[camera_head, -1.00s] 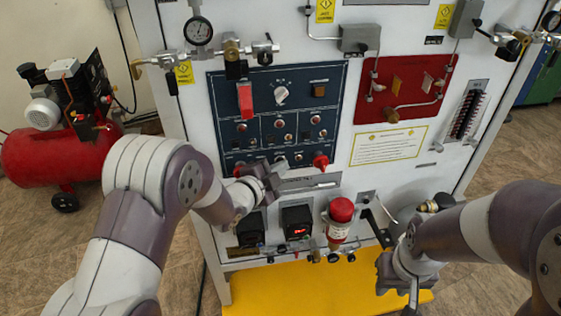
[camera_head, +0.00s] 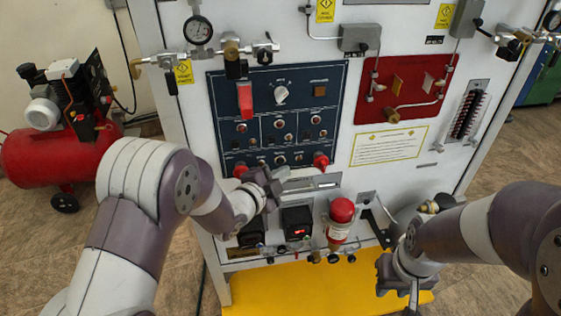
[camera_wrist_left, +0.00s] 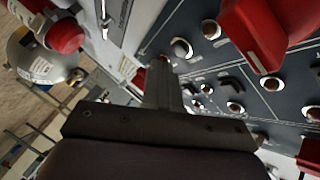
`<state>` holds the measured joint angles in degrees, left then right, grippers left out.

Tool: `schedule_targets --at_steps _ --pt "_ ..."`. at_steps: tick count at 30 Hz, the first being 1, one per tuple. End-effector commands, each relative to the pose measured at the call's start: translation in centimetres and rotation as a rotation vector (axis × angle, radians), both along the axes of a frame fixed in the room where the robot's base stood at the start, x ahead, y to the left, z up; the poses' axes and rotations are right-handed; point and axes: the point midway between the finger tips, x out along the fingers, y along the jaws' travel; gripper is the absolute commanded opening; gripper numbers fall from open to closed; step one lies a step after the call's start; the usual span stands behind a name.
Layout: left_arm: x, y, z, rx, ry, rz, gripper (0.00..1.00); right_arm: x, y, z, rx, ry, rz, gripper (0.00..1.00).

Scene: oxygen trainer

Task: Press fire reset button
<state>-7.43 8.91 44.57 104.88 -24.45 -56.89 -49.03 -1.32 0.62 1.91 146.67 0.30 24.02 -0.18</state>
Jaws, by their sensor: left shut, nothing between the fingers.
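The dark blue control panel (camera_head: 264,110) carries rows of small round buttons and switches, a red switch cover (camera_head: 245,100) and red knobs at its bottom corners. Its labels are too small to read, so I cannot tell which button is the fire reset. My left gripper (camera_head: 283,176) is shut and empty, just below the panel's bottom row. In the left wrist view its fingers (camera_wrist_left: 161,82) point at the panel's lower part, close to small buttons (camera_wrist_left: 197,103); contact cannot be told. My right gripper (camera_head: 400,285) hangs low at the right, away from the panel; its fingers are unclear.
A red-topped cylinder (camera_head: 341,212) and a small display box (camera_head: 297,222) protrude below the panel. A red panel (camera_head: 403,88) with tubing is at the right. A gauge with valves (camera_head: 199,30) juts out above. A red compressor (camera_head: 50,150) stands at the left.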

Motion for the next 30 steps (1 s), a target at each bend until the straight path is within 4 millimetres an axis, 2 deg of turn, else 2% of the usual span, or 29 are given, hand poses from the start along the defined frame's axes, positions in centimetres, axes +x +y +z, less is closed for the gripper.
schedule_targets --at_steps 13,30 --pt "-4.1 -1.2 0.0 -0.001 -0.001 -0.002 0.00 0.0 0.0 -0.4 0.000 0.000 0.000 0.33" --pt "-4.4 -1.3 0.0 0.000 0.000 0.000 0.00 0.0 0.0 -0.4 0.000 0.000 0.000 0.33"
